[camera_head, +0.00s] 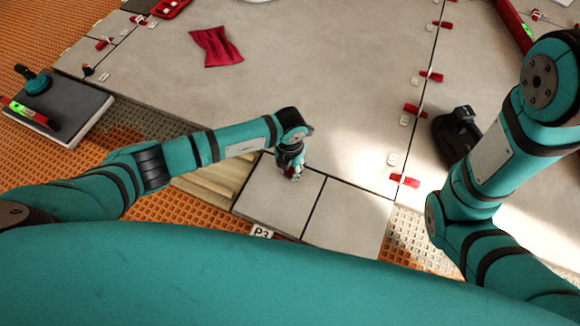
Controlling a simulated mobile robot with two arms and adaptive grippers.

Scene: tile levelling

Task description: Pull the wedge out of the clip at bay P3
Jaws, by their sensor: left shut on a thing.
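The P3 label (262,232) lies at the front edge of two smaller grey tiles, beside the orange matting. My left gripper (291,174) points down over the back of the left small tile (275,198), near the seam to the large tiles. It is shut on a small red piece, which looks like the wedge (288,171) and is mostly hidden by the fingers. I cannot tell whether the wedge still sits in its clip. My right arm crosses the right side; its gripper is not in view.
Other red wedges (405,180) and white clips line the right seam. A black object (457,133) stands beside my right arm. A red cloth (217,46) lies on the far tiles. A loose tile (85,108) bears a level and a teal-handled tool at left.

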